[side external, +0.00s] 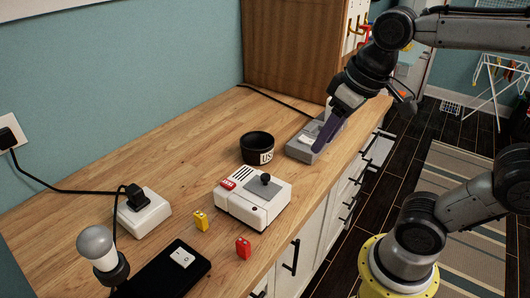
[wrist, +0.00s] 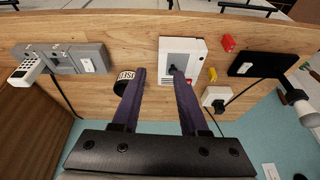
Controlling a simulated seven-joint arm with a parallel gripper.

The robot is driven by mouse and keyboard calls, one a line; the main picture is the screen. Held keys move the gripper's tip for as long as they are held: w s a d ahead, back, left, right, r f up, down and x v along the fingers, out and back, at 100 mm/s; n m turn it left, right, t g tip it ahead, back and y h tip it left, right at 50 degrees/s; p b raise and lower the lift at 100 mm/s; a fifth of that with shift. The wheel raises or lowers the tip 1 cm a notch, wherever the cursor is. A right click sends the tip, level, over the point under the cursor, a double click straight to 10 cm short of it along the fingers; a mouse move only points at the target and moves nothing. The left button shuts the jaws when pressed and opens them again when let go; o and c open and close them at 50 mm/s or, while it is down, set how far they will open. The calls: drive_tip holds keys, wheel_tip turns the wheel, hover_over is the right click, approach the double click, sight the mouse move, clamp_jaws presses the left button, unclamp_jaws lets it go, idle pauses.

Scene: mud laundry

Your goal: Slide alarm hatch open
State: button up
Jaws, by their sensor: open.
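My gripper (side external: 320,146) is open, with two dark purple fingers pointing down. In the side view it hangs near the grey device, behind and to the right of the alarm, apart from the knob.
A black cup (side external: 257,148) stands behind the alarm. A grey switch device (side external: 301,150) lies beyond it. A yellow block (side external: 201,220) and red block (side external: 243,247) lie in front. A black switch box (side external: 165,274), bulb (side external: 95,243) and white socket (side external: 143,214) are at left.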

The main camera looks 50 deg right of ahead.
sight(265, 176)
drive_tip(key=w+a+f+g, duration=0.1)
drive_tip(key=w, duration=0.2)
drive_tip(key=w+a+f+g, duration=0.1)
drive_tip(key=w+f, duration=0.1)
drive_tip(key=w, duration=0.2)
drive_tip(key=w+a+f+g, duration=0.1)
drive_tip(key=w+f+g, duration=0.1)
drive_tip(key=w, duration=0.2)
drive_tip(key=shift+w+a+n, duration=0.2)
drive_tip(key=shift+w+n, duration=0.05)
drive_tip(key=shift+n, duration=0.05)
drive_tip(key=shift+a+f, duration=0.1)
drive_tip(key=shift+f, duration=0.7)
wheel_tip(265, 176, down, 5)
wheel_tip(265, 176, up, 3)
drive_tip(key=shift+r, duration=0.1)
drive_tip(key=d, duration=0.5)
drive_tip(key=a, duration=0.3)
drive_tip(key=a+f, duration=0.1)
drive_tip(key=a, duration=0.1)
drive_tip(key=shift+f, duration=1.05)
